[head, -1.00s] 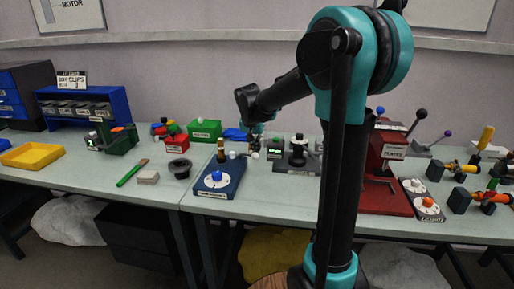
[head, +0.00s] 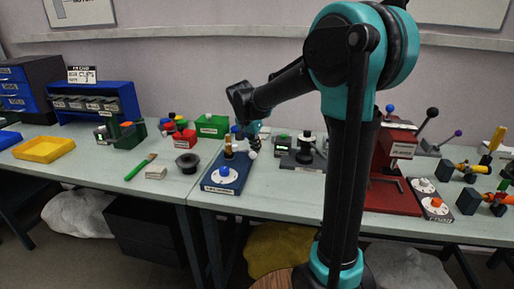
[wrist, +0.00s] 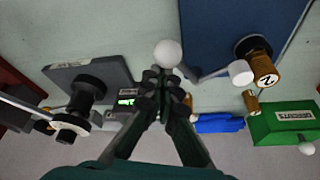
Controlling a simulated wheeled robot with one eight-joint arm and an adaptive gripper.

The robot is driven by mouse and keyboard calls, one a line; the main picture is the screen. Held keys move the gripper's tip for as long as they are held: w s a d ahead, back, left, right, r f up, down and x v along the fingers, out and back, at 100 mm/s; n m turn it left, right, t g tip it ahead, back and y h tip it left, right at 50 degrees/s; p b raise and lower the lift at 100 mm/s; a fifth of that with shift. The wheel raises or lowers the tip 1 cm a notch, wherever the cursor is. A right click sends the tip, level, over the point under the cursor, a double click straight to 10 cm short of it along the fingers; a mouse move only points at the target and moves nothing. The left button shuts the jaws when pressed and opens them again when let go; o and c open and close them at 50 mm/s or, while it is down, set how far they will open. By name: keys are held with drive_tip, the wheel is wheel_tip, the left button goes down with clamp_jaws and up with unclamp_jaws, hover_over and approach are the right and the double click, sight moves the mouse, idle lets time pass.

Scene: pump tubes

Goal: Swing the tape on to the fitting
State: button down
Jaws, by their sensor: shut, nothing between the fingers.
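A blue base (head: 222,184) with a white dial stands on the bench and fills the top of the wrist view (wrist: 215,30). A brass-coloured fitting (wrist: 264,70) with a dark collar stands on it, marked with a 2. A white roll, probably the tape (wrist: 241,73), sits close beside the fitting; I cannot tell whether they touch. A thin grey bar runs from near the roll towards a white ball knob (wrist: 168,53). My gripper (wrist: 160,76) is shut and empty, its tips just below the knob in the picture; contact is unclear. In the head view my gripper (head: 256,142) is small, by the base's right side.
A grey device with a black knob (wrist: 86,88) and a green-lit display stand left of my gripper in the wrist view. A green box (wrist: 285,125) and a blue item (wrist: 218,123) lie to the right. A red press (head: 395,170) stands further right on the bench.

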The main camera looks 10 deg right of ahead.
idle(0.4)
drive_tip(key=w+d+r, duration=0.1)
drive_tip(key=w+d, duration=0.2)
drive_tip(key=v, duration=1)
drive_tip(key=shift+a, duration=0.25)
drive_tip(key=shift+f, duration=0.1)
